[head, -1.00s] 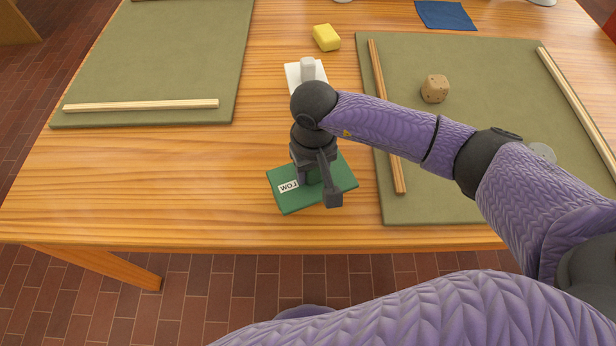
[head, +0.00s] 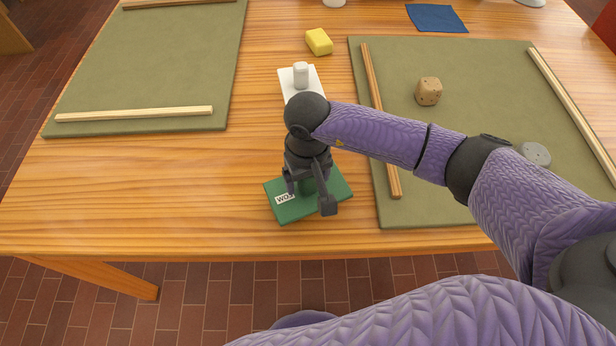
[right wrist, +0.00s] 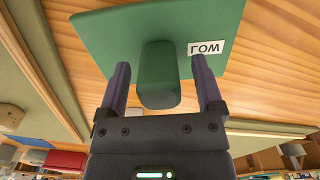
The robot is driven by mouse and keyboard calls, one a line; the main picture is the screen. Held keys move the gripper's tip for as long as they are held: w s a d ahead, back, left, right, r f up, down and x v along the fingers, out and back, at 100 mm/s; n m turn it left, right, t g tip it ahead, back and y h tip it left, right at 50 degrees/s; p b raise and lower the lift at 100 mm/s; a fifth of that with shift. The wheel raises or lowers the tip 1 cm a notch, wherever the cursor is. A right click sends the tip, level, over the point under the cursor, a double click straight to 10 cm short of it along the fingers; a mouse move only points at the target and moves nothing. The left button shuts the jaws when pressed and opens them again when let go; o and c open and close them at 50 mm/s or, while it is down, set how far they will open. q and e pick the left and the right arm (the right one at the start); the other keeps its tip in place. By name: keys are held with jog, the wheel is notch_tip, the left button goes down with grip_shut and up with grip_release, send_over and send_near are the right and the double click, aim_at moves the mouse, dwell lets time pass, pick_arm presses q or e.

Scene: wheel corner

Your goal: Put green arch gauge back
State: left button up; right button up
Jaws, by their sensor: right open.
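A green plate (head: 334,193) with a white "LOW" label lies flat near the table's front edge. It also fills the upper part of the right wrist view (right wrist: 110,35). A green upright block (right wrist: 160,75) rises from the plate; I see no arch opening, so I cannot tell if this is the whole green arch gauge. My right gripper (head: 309,194) is over the plate, open, with its fingers on either side of the block. The right wrist view shows a gap between the block and each finger (right wrist: 160,68). My left gripper is not in view.
Behind the gripper are a white plate with a pale post (head: 301,75) and a yellow block (head: 319,42). The right green mat (head: 450,190) carries wooden strips, a die (head: 429,91) and a grey disc (head: 535,154). The table left of the plate is clear.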

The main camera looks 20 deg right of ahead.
notch_tip(320, 180, up, 11)
jog(key=shift+f+p, duration=0.2)
jog(key=shift+p, duration=0.95)
jog(key=shift+r, duration=0.3)
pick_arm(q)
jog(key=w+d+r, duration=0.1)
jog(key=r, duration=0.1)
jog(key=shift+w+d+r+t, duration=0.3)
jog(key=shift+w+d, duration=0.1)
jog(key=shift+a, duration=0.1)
